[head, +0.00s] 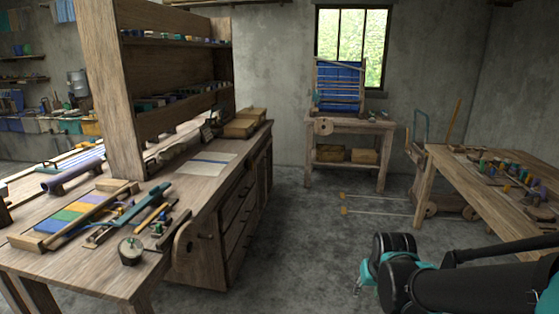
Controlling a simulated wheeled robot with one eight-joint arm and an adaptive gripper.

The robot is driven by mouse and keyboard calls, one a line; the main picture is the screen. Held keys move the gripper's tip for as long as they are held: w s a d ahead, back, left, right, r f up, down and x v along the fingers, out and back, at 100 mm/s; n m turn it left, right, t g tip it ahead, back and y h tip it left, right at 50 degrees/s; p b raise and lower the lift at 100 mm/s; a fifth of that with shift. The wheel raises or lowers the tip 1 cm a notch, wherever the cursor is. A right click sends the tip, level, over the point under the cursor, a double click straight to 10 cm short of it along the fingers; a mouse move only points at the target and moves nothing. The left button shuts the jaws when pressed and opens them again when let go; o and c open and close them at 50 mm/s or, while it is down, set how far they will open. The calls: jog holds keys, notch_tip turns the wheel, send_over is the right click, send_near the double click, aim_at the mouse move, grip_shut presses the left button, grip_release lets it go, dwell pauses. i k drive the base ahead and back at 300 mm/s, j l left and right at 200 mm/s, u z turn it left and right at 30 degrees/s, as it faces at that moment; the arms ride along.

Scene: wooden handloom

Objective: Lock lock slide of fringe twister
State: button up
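I cannot surely pick out the fringe twister or its lock slide. Small tools lie near the front of the left workbench (60,262). Among them are a long dark and blue tool (130,214) and a small dark piece with green on it (158,229); either is too small to identify. My arm enters from the lower right. A teal and grey part at its far end, probably my gripper (366,278), hangs over the floor, well to the right of the left bench. It is partly hidden by the arm, and its fingers cannot be made out.
A striped woven piece (72,217) lies left of the tools. A table (455,190) with several spools stands right. A small loom (340,88) sits on a back table. Grey floor between is mostly clear.

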aim_at(155, 196)
jog(key=u, duration=1)
